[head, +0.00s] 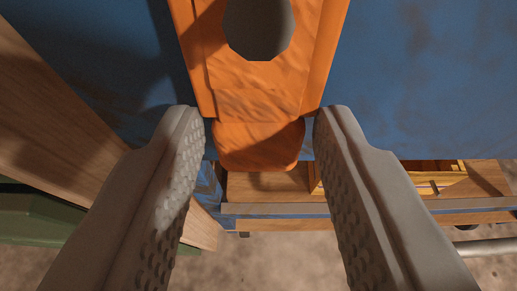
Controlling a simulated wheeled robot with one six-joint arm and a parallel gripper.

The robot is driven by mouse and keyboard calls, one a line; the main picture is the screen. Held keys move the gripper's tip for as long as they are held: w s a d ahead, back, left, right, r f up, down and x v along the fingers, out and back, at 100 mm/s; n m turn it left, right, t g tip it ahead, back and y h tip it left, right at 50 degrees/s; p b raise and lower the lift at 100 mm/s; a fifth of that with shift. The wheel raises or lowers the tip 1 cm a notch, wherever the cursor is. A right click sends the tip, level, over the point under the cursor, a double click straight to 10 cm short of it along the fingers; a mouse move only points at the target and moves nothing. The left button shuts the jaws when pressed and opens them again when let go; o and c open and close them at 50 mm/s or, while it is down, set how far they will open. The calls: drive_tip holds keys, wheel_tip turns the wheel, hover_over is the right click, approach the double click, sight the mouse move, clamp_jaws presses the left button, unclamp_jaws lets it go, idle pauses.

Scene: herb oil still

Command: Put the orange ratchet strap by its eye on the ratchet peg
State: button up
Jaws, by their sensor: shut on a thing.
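The orange ratchet strap (258,85) is at the top middle of the head view, with its upper end cut off by the frame. Its eye is a large rounded hole at the top; grey-brown shows inside it, and I cannot tell what that is. A rounded orange end of the strap hangs between my fingers. My gripper (260,120) is shut on the strap near this lower end, one finger at each side. I cannot make out the ratchet peg.
A blue panel (430,80) lies behind the strap. A wooden beam (60,110) runs along the left, with a dark green thing (35,215) beneath it. Wooden compartments (435,180) sit lower right, above a metal bar (485,246). Brown ground (265,262) shows below.

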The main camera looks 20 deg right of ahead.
sight(258, 148)
drive_tip(key=shift+f+v, duration=0.2)
drive_tip(key=shift+v, duration=0.6)
drive_tip(key=shift+f+v, duration=0.15)
drive_tip(key=shift+v, duration=0.7)
drive_tip(key=shift+s+a, duration=0.2)
drive_tip(key=shift+s, duration=0.45)
drive_tip(key=shift+d, duration=0.1)
